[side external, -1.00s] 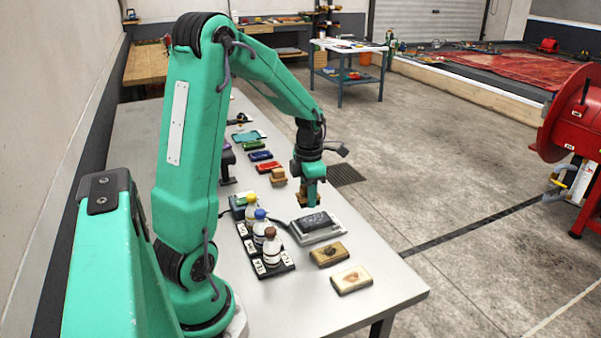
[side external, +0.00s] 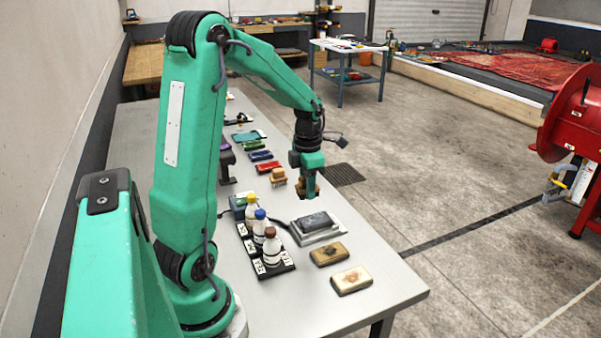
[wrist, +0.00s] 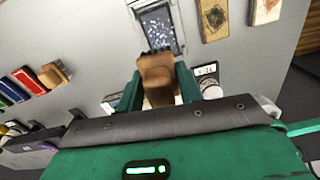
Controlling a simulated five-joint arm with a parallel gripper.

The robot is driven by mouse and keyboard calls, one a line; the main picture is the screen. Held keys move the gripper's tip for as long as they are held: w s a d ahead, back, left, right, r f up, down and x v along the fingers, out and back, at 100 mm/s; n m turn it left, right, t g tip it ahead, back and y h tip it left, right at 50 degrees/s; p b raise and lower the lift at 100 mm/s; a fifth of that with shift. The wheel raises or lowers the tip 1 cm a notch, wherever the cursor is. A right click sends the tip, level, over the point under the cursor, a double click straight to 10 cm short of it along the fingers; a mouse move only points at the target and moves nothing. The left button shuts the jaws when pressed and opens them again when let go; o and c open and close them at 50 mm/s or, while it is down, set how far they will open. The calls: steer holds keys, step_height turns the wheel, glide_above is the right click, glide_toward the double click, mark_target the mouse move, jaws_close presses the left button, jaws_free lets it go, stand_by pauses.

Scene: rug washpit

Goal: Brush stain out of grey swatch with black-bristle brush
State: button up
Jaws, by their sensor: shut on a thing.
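The grey swatch (side external: 315,221) lies on a pale grey base (side external: 334,230) on the steel table. In the wrist view the swatch (wrist: 160,27) is dark grey with white flecks, and its lower end is hidden by what I hold. My gripper (side external: 308,189) is shut on a tan wooden brush (wrist: 157,68), which sits between the green fingers in the wrist view.
Capped bottles (side external: 270,248) stand in a black rack left of the swatch. Two stained tan swatches (side external: 328,254) (side external: 351,280) lie on the near side. Another tan brush (side external: 278,177) and coloured swatches (side external: 268,167) lie farther back. The near table corner is clear.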

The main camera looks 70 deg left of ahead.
mark_target(307, 219)
steer(key=shift+f, duration=3.4)
steer(key=shift+w+f, duration=0.65)
steer(key=shift+w, duration=0.2)
steer(key=shift+c, duration=0.3)
steer(key=shift+w, duration=1.15)
steer(key=shift+s+r, duration=0.1)
steer(key=shift+s, duration=1.9)
steer(key=shift+r, duration=4)
steer(key=shift+w+a, duration=0.1)
